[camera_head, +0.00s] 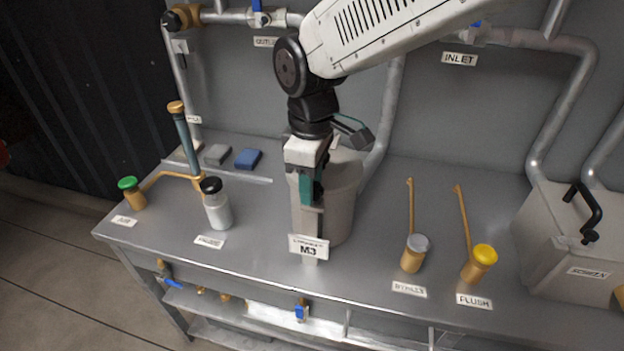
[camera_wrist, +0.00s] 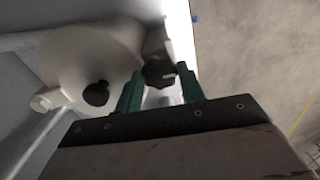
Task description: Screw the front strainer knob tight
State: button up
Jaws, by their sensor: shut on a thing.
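The strainer (camera_head: 343,205) is a grey cylindrical housing standing on the bench, partly hidden behind my arm. My gripper (camera_head: 307,200) points down at its front side, just behind the label reading M3 (camera_head: 308,247). In the wrist view the front strainer knob (camera_wrist: 158,71) is dark and lobed. It sits between the teal fingertips of my gripper (camera_wrist: 160,82), which is shut on it. A second dark knob (camera_wrist: 96,93) shows on the pale strainer top, left of the fingers. In the head view the held knob is hidden by the gripper.
A white jar with a black lid (camera_head: 216,205) and a green-capped brass fitting (camera_head: 132,193) stand to the left. Grey-capped (camera_head: 415,252) and yellow-capped (camera_head: 480,262) fittings with upright brass levers stand to the right. A grey box with a black handle (camera_head: 570,240) is at far right.

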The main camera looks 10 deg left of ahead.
jog(key=m, duration=0.4)
jog(key=shift+m, duration=0.3)
jog(key=m, duration=0.3)
jog(key=shift+m, duration=0.4)
jog(key=m, duration=1.2)
jog(key=shift+m, duration=0.3)
jog(key=m, duration=0.3)
jog(key=shift+m, duration=0.3)
jog(key=m, duration=0.7)
jog(key=shift+r, duration=0.1)
